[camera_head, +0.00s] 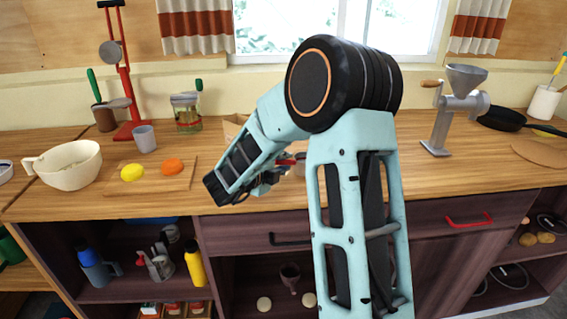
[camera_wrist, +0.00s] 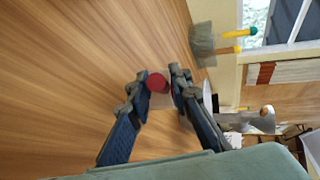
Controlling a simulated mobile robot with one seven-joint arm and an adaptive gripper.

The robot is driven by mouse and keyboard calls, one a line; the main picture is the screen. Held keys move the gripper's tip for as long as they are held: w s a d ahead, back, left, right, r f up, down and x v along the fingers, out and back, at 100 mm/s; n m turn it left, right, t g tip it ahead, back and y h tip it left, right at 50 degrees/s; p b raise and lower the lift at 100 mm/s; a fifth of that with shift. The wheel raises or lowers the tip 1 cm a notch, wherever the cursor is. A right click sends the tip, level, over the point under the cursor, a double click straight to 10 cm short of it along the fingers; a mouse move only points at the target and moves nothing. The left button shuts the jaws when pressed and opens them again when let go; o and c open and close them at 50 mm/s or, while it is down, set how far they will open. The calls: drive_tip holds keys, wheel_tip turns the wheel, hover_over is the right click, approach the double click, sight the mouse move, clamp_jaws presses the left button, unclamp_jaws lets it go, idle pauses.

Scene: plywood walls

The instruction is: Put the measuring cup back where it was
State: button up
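My gripper (camera_wrist: 160,82) is low over the counter in the wrist view, its two fingertips apart. A small round red-topped thing with a pale part below it (camera_wrist: 157,84) shows between the fingertips. It looks close to the left finger, but I cannot tell whether the fingers grip it or whether it is the measuring cup. In the head view my arm hides most of that spot; a bit of red and something pale (camera_head: 300,164) show beside the gripper. A small grey cup (camera_head: 144,139) stands at the left behind the cutting board. I cannot identify the measuring cup for certain.
The counter (camera_head: 235,205) holds a cream bowl with a handle (camera_head: 65,166), a board (camera_head: 150,187) with a lemon (camera_head: 132,173) and an orange fruit (camera_head: 172,166), a jar (camera_head: 186,115), a red stand (camera_head: 127,100), a grinder (camera_head: 458,110) and a black pan (camera_head: 502,118).

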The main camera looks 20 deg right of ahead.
drive_tip(key=shift+o, duration=0.7)
drive_tip(key=shift+r, duration=0.25)
drive_tip(key=v, duration=1.2)
drive_tip(key=shift+p, duration=0.4)
